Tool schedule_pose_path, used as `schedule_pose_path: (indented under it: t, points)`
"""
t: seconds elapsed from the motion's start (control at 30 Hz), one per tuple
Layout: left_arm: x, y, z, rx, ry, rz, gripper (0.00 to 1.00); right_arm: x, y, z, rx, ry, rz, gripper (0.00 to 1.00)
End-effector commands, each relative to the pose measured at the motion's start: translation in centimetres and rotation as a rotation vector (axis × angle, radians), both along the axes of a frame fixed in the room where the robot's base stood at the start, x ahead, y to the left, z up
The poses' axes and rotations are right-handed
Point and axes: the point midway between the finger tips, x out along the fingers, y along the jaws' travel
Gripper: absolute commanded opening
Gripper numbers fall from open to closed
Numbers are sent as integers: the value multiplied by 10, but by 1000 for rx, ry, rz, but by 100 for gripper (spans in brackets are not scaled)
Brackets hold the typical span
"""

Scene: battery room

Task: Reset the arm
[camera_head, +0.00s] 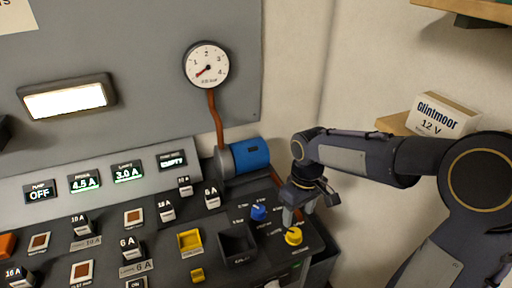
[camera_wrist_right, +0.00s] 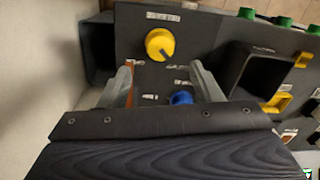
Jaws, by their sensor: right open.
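My right arm (camera_head: 360,155) reaches in from the right in the head view, bent at the elbow. My right gripper (camera_head: 298,216) points down over the right end of the control panel, close to a yellow knob (camera_head: 293,236) and a blue knob (camera_head: 259,212). In the right wrist view the gripper's fingers (camera_wrist_right: 160,85) are apart with nothing held between them. My left gripper is not in view.
The panel carries several labelled blocks, a black open bin (camera_head: 237,243) and a yellow socket (camera_head: 190,241). A blue cylinder (camera_head: 250,154) and a round gauge (camera_head: 206,65) are behind. A Glintmoor 12 V box (camera_head: 443,117) sits on a shelf at right, close above my arm.

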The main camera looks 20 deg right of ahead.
Motion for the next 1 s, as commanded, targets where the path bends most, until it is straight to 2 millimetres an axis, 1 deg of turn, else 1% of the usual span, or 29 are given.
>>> schedule_pose_path:
  t: [0.13,0.17,0.23,0.27,0.37,0.4,0.5,0.63,0.7,0.8,1.0]
  points:
    - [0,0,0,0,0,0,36,-6,-1,5,12,-15,-14,59]
    - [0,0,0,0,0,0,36,-10,-1,8,20,-25,-25,59]
    - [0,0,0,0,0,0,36,-25,0,18,51,-58,-60,59]
    - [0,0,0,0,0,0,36,-33,0,23,69,-75,-80,59]
    - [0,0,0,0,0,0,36,-68,5,39,140,-151,-158,59]
    - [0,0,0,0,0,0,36,-82,8,44,172,-184,-192,59]
    - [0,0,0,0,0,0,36,-116,17,50,248,-260,-272,59]
    - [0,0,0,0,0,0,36,-149,30,50,331,-344,-357,59]
    - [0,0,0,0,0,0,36,-160,36,48,364,-376,-390,59]
    - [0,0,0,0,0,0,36,-170,42,45,395,-405,-421,59]
    - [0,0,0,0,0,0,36,-174,45,43,410,-418,-435,59]
